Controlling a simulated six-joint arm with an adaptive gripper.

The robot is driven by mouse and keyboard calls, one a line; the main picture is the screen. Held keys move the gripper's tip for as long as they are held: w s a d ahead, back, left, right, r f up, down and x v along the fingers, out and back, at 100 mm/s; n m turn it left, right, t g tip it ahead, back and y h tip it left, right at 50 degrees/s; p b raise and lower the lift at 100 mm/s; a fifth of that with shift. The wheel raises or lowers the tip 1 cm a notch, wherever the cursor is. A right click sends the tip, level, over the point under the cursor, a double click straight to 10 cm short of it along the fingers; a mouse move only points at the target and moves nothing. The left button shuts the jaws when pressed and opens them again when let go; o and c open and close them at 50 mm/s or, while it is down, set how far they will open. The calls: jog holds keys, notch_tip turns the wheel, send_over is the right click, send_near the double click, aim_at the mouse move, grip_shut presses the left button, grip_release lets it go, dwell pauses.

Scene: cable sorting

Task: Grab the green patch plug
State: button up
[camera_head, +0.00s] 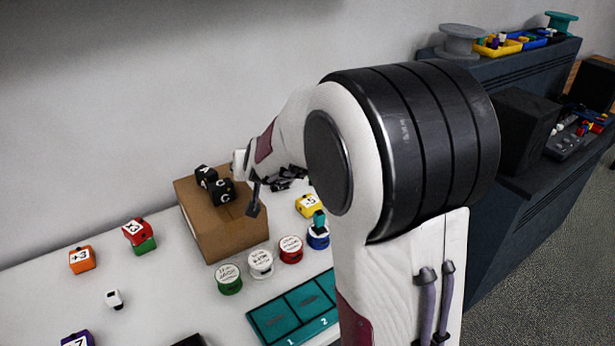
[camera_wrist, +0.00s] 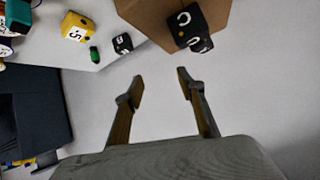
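A small green piece (camera_wrist: 95,54), which looks like the green patch plug, lies on the white table in the wrist view, between a yellow block and a small black block. I cannot make it out in the head view; my arm covers part of that area. My gripper (camera_wrist: 161,78) is open, with nothing between its fingers. In the wrist view the green piece is up and left of the fingertips, apart from them. In the head view one finger of my gripper (camera_head: 254,208) shows in front of the cardboard box's right part.
A cardboard box (camera_head: 234,239) carries black cubes (camera_head: 213,184). The yellow block (camera_head: 307,206), a teal piece on a blue spool (camera_head: 318,240) and other spools stand right of it. A red block sits on a green block (camera_head: 146,246) at left. A teal tray (camera_head: 295,310) lies in front.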

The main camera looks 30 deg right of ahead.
jog(key=w+d+f+m+h, duration=0.1)
jog(key=w+d+f+h, duration=0.1)
jog(key=d+f, duration=0.3)
jog(key=w+d+f+m+h, duration=0.1)
jog(key=w+d+f+h, duration=0.1)
jog(key=d+f, duration=0.3)
jog(key=w+d+f+m+h, duration=0.2)
jog(key=d+f, duration=0.3)
jog(key=d, duration=0.4)
jog(key=shift+w+f+g+h, duration=0.25)
jog(key=shift+w+g+h, duration=0.05)
jog(key=shift+g+h, duration=0.1)
jog(key=shift+s+d+f, duration=0.1)
jog(key=shift+d+f, duration=0.45)
jog(key=shift+d, duration=0.1)
jog(key=shift+x, duration=1.25)
jog(key=shift+d, duration=0.1)
jog(key=shift+w+d+f, duration=0.1)
jog(key=shift+w+d, duration=0.4)
jog(key=shift+w, duration=0.15)
jog(key=shift+w+d, duration=0.45)
jog(key=shift+w, duration=0.2)
jog(key=shift+x, duration=1.05)
